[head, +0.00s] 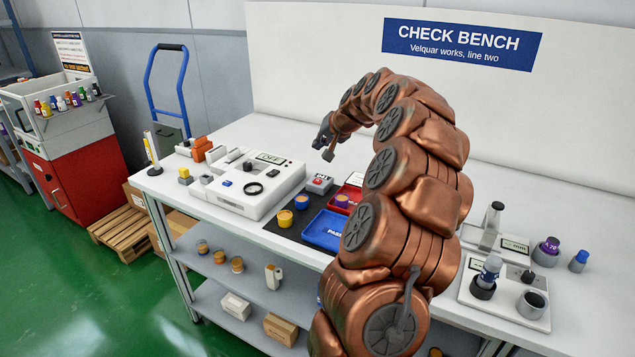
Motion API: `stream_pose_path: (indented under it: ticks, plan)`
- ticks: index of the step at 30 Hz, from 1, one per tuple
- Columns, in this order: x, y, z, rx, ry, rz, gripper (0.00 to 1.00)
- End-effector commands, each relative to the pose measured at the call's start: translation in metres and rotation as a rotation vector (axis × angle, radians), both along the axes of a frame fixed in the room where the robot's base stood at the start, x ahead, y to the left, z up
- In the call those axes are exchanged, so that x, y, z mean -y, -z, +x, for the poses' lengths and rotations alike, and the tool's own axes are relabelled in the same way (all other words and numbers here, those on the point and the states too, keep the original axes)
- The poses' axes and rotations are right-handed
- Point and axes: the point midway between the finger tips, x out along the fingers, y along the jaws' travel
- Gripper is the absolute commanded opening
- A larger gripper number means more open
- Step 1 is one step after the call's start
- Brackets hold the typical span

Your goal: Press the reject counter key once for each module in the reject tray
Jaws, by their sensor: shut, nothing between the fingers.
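The red reject tray (356,192) lies on the check bench, partly hidden behind my arm. One module (341,201) with an orange top shows in it; I cannot tell whether the hidden part holds more. A small pale box with a red key face (320,182), which looks like the reject counter, stands just left of the tray; its readout is too small to read. My gripper (324,148) is shut and empty. It is above the bench, behind and above the counter box, apart from it.
A white test unit (250,185) with a display reading OFF stands left. Bottles and a holder plate (505,295) stand right of my arm.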

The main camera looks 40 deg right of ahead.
Motion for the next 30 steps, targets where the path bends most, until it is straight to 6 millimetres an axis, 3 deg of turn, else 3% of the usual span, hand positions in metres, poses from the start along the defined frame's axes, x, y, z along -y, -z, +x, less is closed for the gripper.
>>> stream_pose_path:
  ticks: [14, 30]
  plan:
    - [-0.001, 0.011, 0.0, -0.001, -0.002, 0.002, 0.0]
    - [-0.002, 0.073, 0.0, -0.001, -0.003, 0.001, 0.0]
